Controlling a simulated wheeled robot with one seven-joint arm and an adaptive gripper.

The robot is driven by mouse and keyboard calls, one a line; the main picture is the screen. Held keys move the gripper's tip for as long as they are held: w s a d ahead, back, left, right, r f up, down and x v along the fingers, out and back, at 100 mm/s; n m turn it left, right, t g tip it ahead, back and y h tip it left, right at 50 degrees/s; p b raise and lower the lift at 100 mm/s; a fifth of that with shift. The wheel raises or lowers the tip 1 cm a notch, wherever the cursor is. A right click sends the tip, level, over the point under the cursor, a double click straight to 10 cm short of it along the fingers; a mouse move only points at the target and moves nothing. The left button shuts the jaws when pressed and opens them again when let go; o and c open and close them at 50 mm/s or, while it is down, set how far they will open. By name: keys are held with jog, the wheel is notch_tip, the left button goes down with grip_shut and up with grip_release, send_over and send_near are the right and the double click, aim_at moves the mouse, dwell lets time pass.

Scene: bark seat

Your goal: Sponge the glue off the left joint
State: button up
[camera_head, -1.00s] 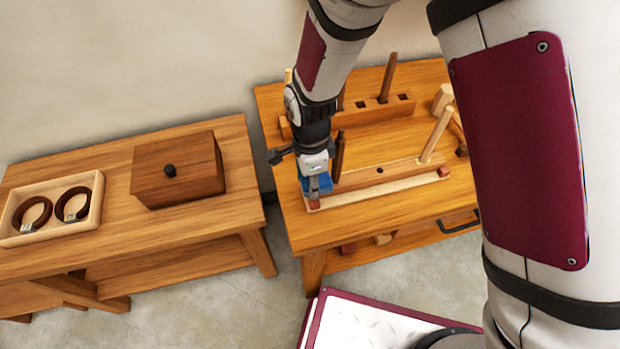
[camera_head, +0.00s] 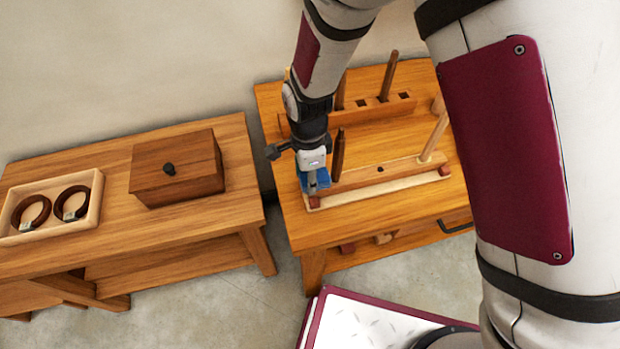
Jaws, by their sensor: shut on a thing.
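A wooden seat beam (camera_head: 372,172) lies along a pale board (camera_head: 385,189) on the right bench. A dark leg (camera_head: 339,155) stands in its left end and a pale leg (camera_head: 434,138) in its right end. My gripper (camera_head: 315,186) points down at the left end, beside the dark leg, shut on a blue sponge (camera_head: 321,178). The sponge is close to the left joint; I cannot tell whether it touches. The left joint and any glue there are hidden or too small to see.
A rack (camera_head: 378,110) with upright dark sticks stands behind the beam on the bench (camera_head: 290,205). Small red blocks sit at the pale board's ends. The left table holds a lidded wooden box (camera_head: 180,170) and a tray (camera_head: 97,208) with two dark rings.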

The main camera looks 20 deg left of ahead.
jog(key=shift+w+a, duration=0.2)
jog(key=shift+w, duration=0.15)
jog(key=shift+s+d+p, duration=0.3)
jog(key=shift+s+p, duration=0.1)
jog(key=shift+s, duration=0.15)
jog(key=shift+s+d+p, duration=0.3)
jog(key=shift+s+p, duration=0.05)
jog(key=shift+s, duration=0.15)
jog(key=shift+w+a+f+b, duration=0.15)
jog(key=shift+w+a+b, duration=0.15)
jog(key=shift+w, duration=0.25)
jog(key=shift+w+a+f+b, duration=0.15)
jog(key=shift+w+a, duration=0.15)
jog(key=shift+w, duration=0.25)
jog(key=shift+c, duration=0.4)
jog(key=shift+s+d+r+p, duration=0.1)
jog(key=shift+s+d+p, duration=0.3)
jog(key=shift+s, duration=0.2)
jog(key=shift+s+d+r+p, duration=0.1)
jog(key=shift+s+d+p, duration=0.15)
jog(key=shift+s+p, duration=0.3)
jog(key=shift+w, duration=0.1)
jog(key=shift+r+p, duration=1.35)
jog(key=shift+r, duration=1.7)
